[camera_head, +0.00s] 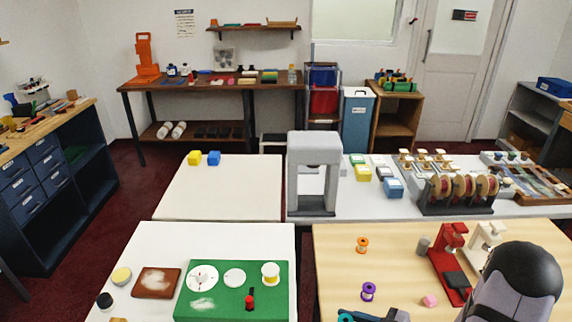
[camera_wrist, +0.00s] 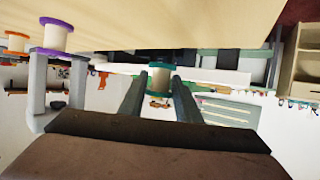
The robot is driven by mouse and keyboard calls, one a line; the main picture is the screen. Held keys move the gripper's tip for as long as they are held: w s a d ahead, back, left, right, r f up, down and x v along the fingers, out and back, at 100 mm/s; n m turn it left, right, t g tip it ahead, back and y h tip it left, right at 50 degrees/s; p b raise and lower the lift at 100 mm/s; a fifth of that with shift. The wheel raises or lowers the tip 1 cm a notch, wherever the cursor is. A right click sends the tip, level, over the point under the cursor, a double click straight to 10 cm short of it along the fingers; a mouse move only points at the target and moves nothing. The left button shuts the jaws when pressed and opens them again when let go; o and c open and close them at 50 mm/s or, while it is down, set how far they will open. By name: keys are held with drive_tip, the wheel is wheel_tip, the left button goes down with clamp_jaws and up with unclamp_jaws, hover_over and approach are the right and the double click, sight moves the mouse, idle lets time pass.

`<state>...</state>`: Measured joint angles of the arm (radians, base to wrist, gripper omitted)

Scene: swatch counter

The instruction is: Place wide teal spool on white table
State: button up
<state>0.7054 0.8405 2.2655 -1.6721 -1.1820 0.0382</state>
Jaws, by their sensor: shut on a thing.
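The wide teal spool, with teal flanges and a pale core, shows in the wrist view (camera_wrist: 161,78) between the two fingertips of my gripper (camera_wrist: 160,88). My gripper is shut on it. In the head view a teal flange (camera_head: 346,317) shows at the bottom edge, beside my dark gripper (camera_head: 375,317), over the front part of the wooden table (camera_head: 335,265). Most of the spool is cut off there. A white table (camera_head: 240,236) stands to the left, and another white table (camera_head: 225,200) stands behind it.
A purple spool (camera_head: 368,291) and an orange spool (camera_head: 362,244) stand on the wooden table. A red press (camera_head: 452,262) is to their right. The front white table carries a green mat (camera_head: 225,310) and a brown board (camera_head: 156,282). The rear white table is mostly clear, with yellow and blue blocks (camera_head: 205,158).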

drive_tip(key=shift+r, duration=0.1)
idle(0.3)
wheel_tip(320, 180, up, 17)
drive_tip(key=w+a+f+n+g+b, duration=0.1)
drive_tip(key=w+a+f+b, duration=0.15)
drive_tip(key=w, duration=0.75)
drive_tip(key=n+g+y+b, duration=0.2)
drive_tip(key=n+g+b, duration=0.15)
drive_tip(key=b, duration=0.45)
hover_over(236, 250)
drive_tip(key=f, duration=0.2)
drive_tip(key=shift+f, duration=5.5)
drive_tip(key=shift+f, duration=0.1)
